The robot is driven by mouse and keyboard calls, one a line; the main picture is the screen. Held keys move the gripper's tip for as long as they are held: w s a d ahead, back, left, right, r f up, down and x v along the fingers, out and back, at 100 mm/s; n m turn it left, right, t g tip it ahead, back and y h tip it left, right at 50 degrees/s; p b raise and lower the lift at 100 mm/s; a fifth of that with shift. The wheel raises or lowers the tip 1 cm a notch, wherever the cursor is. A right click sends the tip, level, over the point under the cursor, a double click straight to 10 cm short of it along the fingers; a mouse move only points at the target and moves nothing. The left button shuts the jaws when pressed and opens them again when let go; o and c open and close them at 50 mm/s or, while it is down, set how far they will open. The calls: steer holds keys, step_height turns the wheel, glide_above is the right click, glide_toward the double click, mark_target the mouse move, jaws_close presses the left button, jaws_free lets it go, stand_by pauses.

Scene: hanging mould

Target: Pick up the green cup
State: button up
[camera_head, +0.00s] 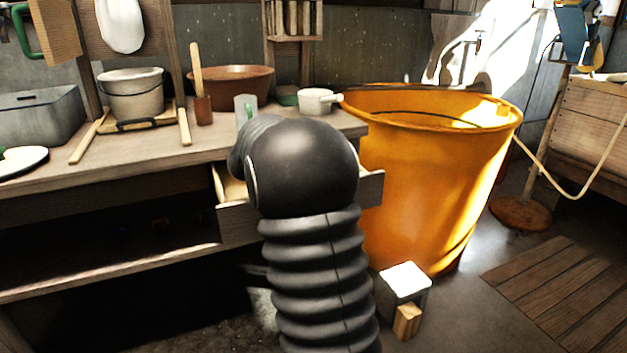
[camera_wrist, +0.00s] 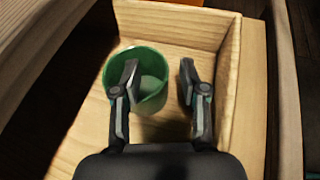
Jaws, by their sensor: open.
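The green cup (camera_wrist: 150,88) stands in an open wooden drawer (camera_wrist: 185,25) in the wrist view, its opening facing the camera. My gripper (camera_wrist: 160,75) is open above the drawer. Its left finger overlaps the cup's opening in the picture, and its right finger is to the right of the cup, apart from its rim. I cannot tell whether the left finger is inside the cup or only above it. In the head view my dark arm hides the cup and most of the drawer (camera_head: 240,222).
In the head view, a workbench (camera_head: 130,172) holds a bucket (camera_head: 131,92), a brown basin (camera_head: 232,88) and a white pot (camera_head: 315,101). A large orange tub (camera_head: 420,180) stands right of the drawer, with a small box (camera_head: 404,281) on the floor.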

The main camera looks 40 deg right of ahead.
steer(key=shift+x, duration=1.2)
jaws_close()
steer(key=shift+r, duration=0.15)
